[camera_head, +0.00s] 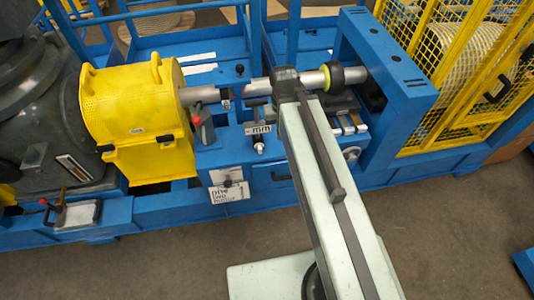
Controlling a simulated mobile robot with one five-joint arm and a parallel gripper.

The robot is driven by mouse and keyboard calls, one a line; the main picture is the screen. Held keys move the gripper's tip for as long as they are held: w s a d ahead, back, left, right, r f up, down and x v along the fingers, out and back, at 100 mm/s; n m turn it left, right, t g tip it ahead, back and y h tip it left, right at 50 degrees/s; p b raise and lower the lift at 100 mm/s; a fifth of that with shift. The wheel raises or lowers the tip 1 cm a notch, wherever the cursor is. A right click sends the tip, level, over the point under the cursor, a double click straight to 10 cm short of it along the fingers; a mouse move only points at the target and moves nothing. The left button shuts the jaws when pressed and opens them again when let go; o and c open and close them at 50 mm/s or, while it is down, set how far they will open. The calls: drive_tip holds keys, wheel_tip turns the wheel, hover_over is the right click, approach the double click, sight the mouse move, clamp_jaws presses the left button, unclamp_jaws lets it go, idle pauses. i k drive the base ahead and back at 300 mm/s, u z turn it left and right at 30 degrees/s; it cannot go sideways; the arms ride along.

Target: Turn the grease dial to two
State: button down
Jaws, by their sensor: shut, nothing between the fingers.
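A small white plate with a dark knob (227,183) is on the front of the blue machine frame, left of my arm. It may be the grease dial, but its marks and setting are too small to read. A white sign with hand-lettered black text (230,195) is just below it. My pale arm rises from the bottom right and crosses in front of the machine to a dark joint near the shaft. I cannot make out my gripper; the end of the arm appears hidden behind this link.
A yellow guard (140,110) covers the drive beside a dark grey motor (35,110). A steel shaft (312,80) runs right to a blue frame (395,65). A red-knobbed lever (197,122) stands near the guard. A yellow mesh cage (445,45) is at right. Floor in front is clear.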

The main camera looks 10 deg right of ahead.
sight(228, 184)
drive_tip(key=z, duration=0.05)
drive_tip(key=k, duration=0.5)
drive_tip(key=u, duration=2.65)
drive_tip(key=k, duration=0.65)
drive_tip(key=u, duration=0.35)
drive_tip(key=i, duration=0.5)
drive_tip(key=z, duration=0.05)
